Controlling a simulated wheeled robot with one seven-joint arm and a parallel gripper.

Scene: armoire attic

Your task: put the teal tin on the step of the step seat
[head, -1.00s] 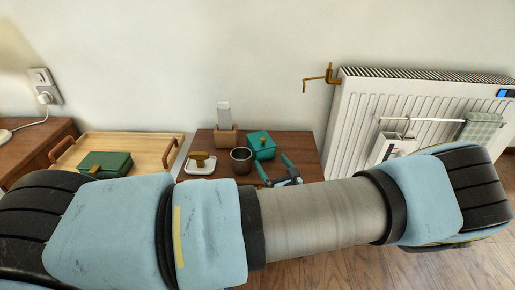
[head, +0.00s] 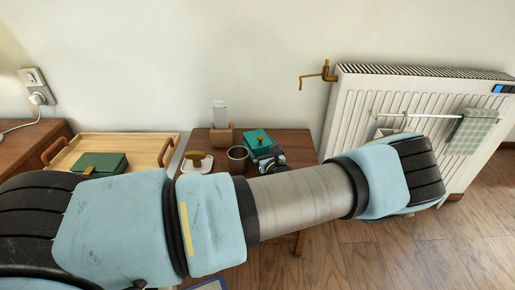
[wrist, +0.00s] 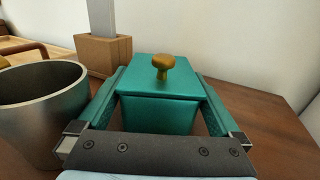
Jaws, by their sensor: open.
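The teal tin (head: 256,137) is a squarish lidded box on the small brown table. In the wrist view the tin (wrist: 158,108) stands upright with a brass knob on its lid. My gripper (wrist: 160,84) is open, with one teal finger along each side of the tin. I cannot tell whether the fingers touch it. In the head view my gripper (head: 270,154) is partly hidden by my wrist, at the near side of the tin. I cannot make out the step seat in either view.
A metal cup (head: 238,160) stands close left of my gripper. A wooden block holder (head: 221,136) and a white dish with a brass-handled item (head: 197,162) are on the brown table (head: 297,143). A wooden tray (head: 142,147) holds a green box (head: 100,163). A radiator (head: 350,110) stands right.

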